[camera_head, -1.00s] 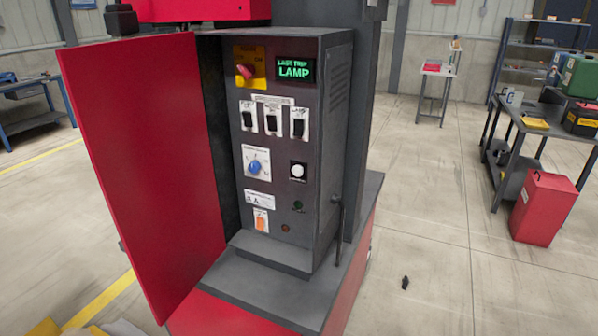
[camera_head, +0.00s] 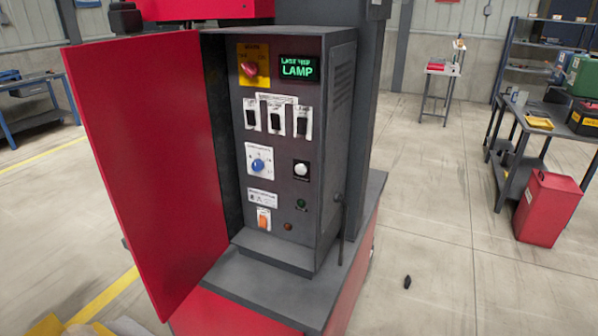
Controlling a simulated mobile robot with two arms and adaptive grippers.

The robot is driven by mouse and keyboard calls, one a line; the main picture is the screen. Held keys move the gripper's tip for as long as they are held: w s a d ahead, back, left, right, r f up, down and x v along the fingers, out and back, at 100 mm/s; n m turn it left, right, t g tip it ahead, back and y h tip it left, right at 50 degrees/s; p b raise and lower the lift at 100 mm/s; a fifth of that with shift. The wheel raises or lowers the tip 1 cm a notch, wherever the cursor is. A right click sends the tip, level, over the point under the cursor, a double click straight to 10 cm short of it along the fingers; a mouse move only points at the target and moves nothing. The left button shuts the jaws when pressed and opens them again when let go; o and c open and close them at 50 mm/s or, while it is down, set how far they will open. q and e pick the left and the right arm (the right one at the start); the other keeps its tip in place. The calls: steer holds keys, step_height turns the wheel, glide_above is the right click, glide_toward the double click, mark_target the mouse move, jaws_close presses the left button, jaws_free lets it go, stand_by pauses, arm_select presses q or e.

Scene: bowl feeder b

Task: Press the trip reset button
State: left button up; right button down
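A dark grey control panel (camera_head: 283,225) stands in the middle with its red door (camera_head: 150,165) swung open to the left. On it are a red rotary knob on a yellow plate (camera_head: 251,68), a green-lit display (camera_head: 298,67) reading "LAST TRIP LAMP", three black switches (camera_head: 276,121), a blue knob (camera_head: 258,165), a white round button (camera_head: 301,169), a small dark green round part (camera_head: 301,203), a small brown-red round part (camera_head: 288,226) and an orange rocker (camera_head: 264,218). The small labels are too blurred to read, so I cannot tell which is trip reset.
The panel sits on a grey-topped red base (camera_head: 262,290). A red bin (camera_head: 546,207) and a dark workbench (camera_head: 522,155) stand at the right. A small black object (camera_head: 407,282) lies on the floor. Floor right of the panel is otherwise clear.

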arm_select(q)
jaws_close()
steer(key=shift+a, duration=0.1)
stand_by(1.1)
